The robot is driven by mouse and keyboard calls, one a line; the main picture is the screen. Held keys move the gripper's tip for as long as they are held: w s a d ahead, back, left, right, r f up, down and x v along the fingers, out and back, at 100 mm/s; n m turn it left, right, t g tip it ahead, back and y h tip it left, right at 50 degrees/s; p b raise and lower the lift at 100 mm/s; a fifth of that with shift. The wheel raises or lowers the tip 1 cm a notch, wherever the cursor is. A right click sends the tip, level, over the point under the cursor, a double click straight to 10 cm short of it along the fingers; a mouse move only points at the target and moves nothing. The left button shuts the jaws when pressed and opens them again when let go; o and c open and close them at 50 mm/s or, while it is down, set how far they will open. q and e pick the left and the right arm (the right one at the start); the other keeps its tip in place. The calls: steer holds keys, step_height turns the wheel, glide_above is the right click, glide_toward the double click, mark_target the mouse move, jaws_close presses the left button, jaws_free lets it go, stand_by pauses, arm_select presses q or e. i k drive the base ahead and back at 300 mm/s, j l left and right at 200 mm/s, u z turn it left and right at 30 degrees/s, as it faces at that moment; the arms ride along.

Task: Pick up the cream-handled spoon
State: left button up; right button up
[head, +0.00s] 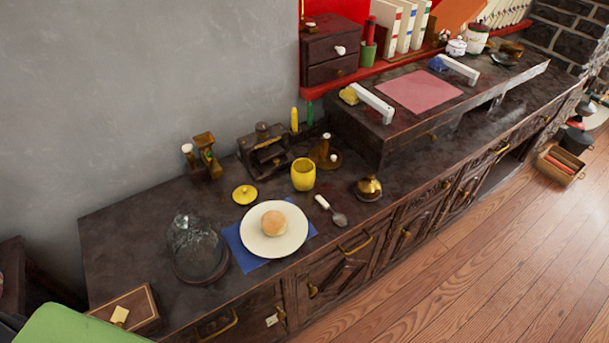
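The cream-handled spoon (331,210) lies on the dark countertop (140,235), to the right of a white plate (290,241). Its cream handle points to the upper left and its metal bowl to the lower right. It lies flat, and nothing covers it. Neither of my grippers shows in the head view.
The plate holds a bun (273,223) and sits on a blue napkin (245,257). A yellow cup (303,175) stands behind the spoon, and a brass pot (369,187) stands to its right. A glass dome (197,249) is left of the plate.

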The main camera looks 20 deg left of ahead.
mark_target(340, 219)
steer(key=u, duration=0.85)
steer(key=i+l+u, duration=0.15)
steer(key=l+u, duration=0.3)
steer(key=l, duration=0.2)
steer(key=l+u, duration=0.45)
steer(key=l, duration=0.15)
steer(key=l+u, duration=0.45)
steer(key=l, duration=0.25)
steer(key=k, duration=0.05)
